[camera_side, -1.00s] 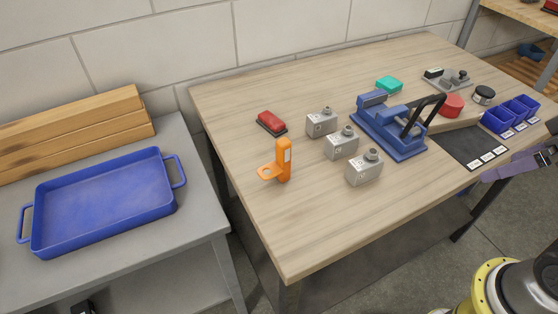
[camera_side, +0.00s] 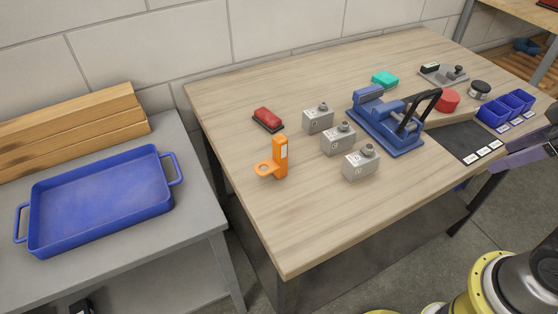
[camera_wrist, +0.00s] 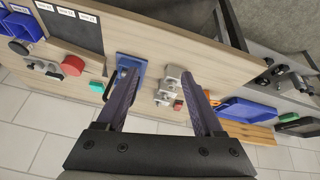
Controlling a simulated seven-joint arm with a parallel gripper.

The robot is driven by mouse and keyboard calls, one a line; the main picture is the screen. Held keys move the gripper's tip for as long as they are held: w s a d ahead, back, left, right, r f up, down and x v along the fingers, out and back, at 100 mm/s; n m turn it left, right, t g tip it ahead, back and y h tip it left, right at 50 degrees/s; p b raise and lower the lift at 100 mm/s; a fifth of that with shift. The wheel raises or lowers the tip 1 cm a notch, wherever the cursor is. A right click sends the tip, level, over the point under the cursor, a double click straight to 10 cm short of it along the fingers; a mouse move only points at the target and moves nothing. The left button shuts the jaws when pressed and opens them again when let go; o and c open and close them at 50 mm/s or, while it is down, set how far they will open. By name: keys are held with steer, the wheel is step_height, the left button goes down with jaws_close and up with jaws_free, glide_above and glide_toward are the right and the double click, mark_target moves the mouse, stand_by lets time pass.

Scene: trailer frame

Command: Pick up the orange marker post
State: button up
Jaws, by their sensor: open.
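The orange marker post (camera_side: 281,158) stands upright on the wooden table, with a ring-shaped tab at its lower left and a pale label on its upper part. In the side view only a purple part of my arm's end shows at the right edge, far from the post.
A red-topped block (camera_side: 267,119) and several grey metal boxes (camera_side: 338,138) stand near the post. A blue clamp-like fixture (camera_side: 386,125) with a black handle is right of them. A blue tray (camera_side: 39,240) sits on a grey side bench. The table's front is clear.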

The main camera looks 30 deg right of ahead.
steer(key=w+a+r+n+g, duration=0.1)
steer(key=w+a+r+n, duration=0.2)
steer(key=w+r+n, duration=0.4)
steer(key=w+a+r+n+g, duration=0.1)
steer(key=w+a+r+n, duration=0.3)
steer(key=w, duration=0.6)
steer(key=n+g, duration=0.3)
steer(key=n, duration=0.3)
glide_above(280, 137)
step_height(280, 137, down, 15)
steer(key=shift+a+f, duration=0.1)
steer(key=shift+f, duration=0.05)
step_height(280, 137, down, 7)
steer(key=shift+r, duration=0.1)
steer(key=shift+f, duration=3.25)
jaws_close()
steer(key=shift+r, duration=0.1)
